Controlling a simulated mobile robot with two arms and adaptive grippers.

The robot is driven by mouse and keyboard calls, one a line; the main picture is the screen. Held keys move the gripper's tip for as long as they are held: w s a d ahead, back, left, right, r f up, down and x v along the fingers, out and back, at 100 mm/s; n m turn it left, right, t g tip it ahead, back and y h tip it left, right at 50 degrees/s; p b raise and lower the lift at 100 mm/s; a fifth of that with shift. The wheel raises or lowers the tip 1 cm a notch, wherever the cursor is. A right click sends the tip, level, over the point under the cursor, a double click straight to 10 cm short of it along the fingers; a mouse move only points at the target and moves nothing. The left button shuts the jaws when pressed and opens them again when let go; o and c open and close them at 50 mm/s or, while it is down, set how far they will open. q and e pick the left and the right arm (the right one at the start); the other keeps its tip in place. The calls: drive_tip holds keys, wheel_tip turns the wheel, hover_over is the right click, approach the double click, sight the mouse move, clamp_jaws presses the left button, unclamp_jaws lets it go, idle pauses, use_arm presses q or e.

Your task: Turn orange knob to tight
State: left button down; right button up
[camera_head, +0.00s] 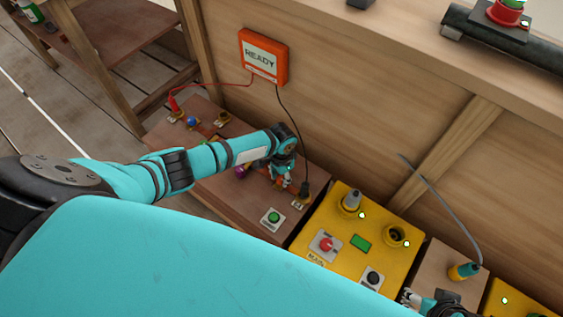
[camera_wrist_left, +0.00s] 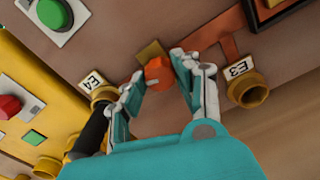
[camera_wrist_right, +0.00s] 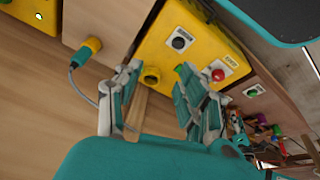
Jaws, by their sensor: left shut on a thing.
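The orange knob (camera_wrist_left: 158,73) sits on the brown wooden board between the sockets labelled E4 and E3. My left gripper (camera_wrist_left: 160,70) has its fingers on both sides of the knob and is shut on it. In the head view my left gripper (camera_head: 284,182) reaches down to the brown board (camera_head: 245,215), and its fingers and arm hide the knob. My right gripper (camera_wrist_right: 155,85) is open and empty in front of the yellow panel. In the head view it shows only partly, at the bottom edge (camera_head: 430,302).
A black plug stands in the E4 socket (camera_wrist_left: 103,93), close to my left fingers; E3 (camera_wrist_left: 249,92) is empty. The orange READY sign (camera_head: 262,57) hangs on the wall, with red and black cables. The yellow panel (camera_head: 330,270) with buttons and sockets stands right of the board.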

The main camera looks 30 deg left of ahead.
use_arm(q)
drive_tip(key=m, duration=0.3)
drive_tip(key=shift+p, duration=0.3)
drive_tip(key=shift+m, duration=0.4)
drive_tip(key=m, duration=0.2)
drive_tip(key=shift+m, duration=0.4)
drive_tip(key=m, duration=0.2)
drive_tip(key=shift+m, duration=2.9)
use_arm(e)
drive_tip(key=shift+a+f, duration=0.1)
drive_tip(key=shift+f, duration=0.15)
drive_tip(key=shift+w+r, duration=0.15)
drive_tip(key=shift+w, duration=0.05)
use_arm(q)
drive_tip(key=c, duration=1)
unclamp_jaws()
